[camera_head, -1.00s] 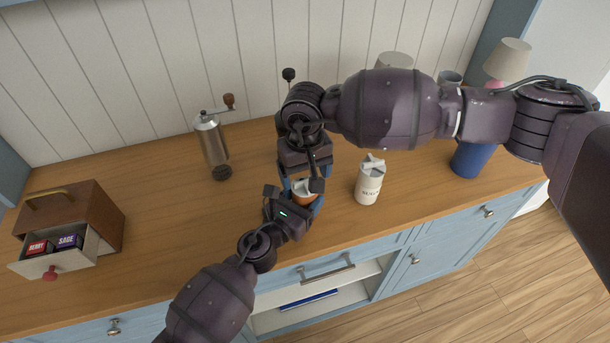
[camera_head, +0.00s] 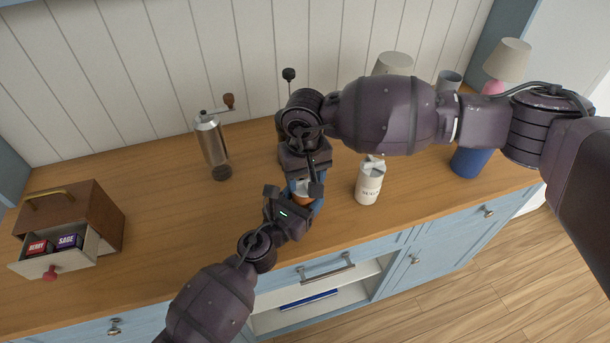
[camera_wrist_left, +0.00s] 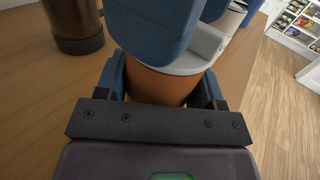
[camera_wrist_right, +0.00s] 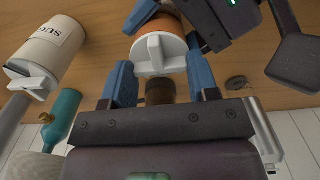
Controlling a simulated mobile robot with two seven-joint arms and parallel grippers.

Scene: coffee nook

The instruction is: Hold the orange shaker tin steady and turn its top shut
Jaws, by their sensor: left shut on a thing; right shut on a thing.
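The orange shaker tin (camera_head: 303,199) stands near the counter's front edge, mostly hidden by my grippers. Its orange body also shows in the left wrist view (camera_wrist_left: 158,86), between the left fingers. My left gripper (camera_head: 296,204) is shut on the body from the front left. The tin's white top (camera_wrist_right: 160,52) has a raised ridge and sits on the orange body. My right gripper (camera_head: 305,184) comes from above and is shut on this top, one blue finger on each side. The seam between top and body cannot be judged clearly.
A white sugar tin (camera_head: 368,184) stands close to the right. A metal grinder (camera_head: 212,143) stands behind to the left. A wooden box (camera_head: 83,217) with an open drawer is at far left. A blue container (camera_head: 472,160) is farther right.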

